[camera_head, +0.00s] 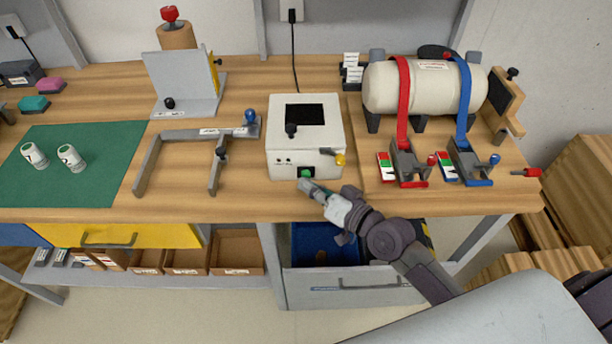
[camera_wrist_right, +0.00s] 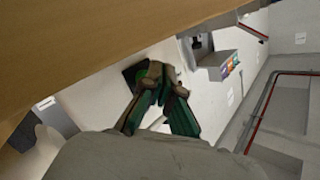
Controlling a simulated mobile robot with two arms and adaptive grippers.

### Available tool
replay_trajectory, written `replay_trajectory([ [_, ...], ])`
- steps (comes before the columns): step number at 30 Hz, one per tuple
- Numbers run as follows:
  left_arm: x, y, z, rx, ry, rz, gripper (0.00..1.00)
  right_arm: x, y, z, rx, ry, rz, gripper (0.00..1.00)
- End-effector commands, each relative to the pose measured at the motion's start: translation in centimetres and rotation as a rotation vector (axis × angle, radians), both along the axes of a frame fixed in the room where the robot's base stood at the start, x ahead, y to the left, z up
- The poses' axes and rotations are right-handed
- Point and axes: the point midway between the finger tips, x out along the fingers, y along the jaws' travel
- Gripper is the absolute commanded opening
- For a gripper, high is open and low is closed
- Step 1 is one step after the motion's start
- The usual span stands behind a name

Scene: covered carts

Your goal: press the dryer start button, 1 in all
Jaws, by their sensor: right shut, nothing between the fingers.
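The dryer (camera_head: 290,145) is a white box on the wooden bench, with a dark square window on top and a yellow knob at its right front. Its green start button (camera_head: 306,173) sits in a dark recess low on the front face. My right gripper (camera_head: 306,184) is shut and empty, its tips just in front of and below the button. I cannot tell whether they touch it. My left gripper is out of view.
A beige tank (camera_head: 425,88) with red and blue straps stands right of the dryer. A grey bracket frame (camera_head: 185,135) and a green mat (camera_head: 75,190) lie to the left. An open drawer (camera_head: 355,280) is under the bench edge, below my right arm.

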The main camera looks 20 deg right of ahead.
Motion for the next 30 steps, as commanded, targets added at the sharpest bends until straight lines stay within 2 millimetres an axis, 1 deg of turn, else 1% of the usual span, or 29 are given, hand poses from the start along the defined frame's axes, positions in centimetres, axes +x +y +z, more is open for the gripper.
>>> replay_trajectory([
  [14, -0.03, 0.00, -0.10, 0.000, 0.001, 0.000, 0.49, 0.62, -0.19, 0.07, 0.000, -0.002, 0.000, 0.00],
  [22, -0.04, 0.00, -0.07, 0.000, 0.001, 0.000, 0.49, 0.60, -0.19, 0.12, 0.000, -0.003, -0.001, 0.00],
  [26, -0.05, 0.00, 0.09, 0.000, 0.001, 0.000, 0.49, 0.33, -0.12, 0.14, 0.001, -0.001, -0.001, 0.00],
  [30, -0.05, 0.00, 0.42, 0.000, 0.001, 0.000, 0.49, -0.36, 0.08, 0.16, 0.000, -0.001, -0.001, 0.00],
])
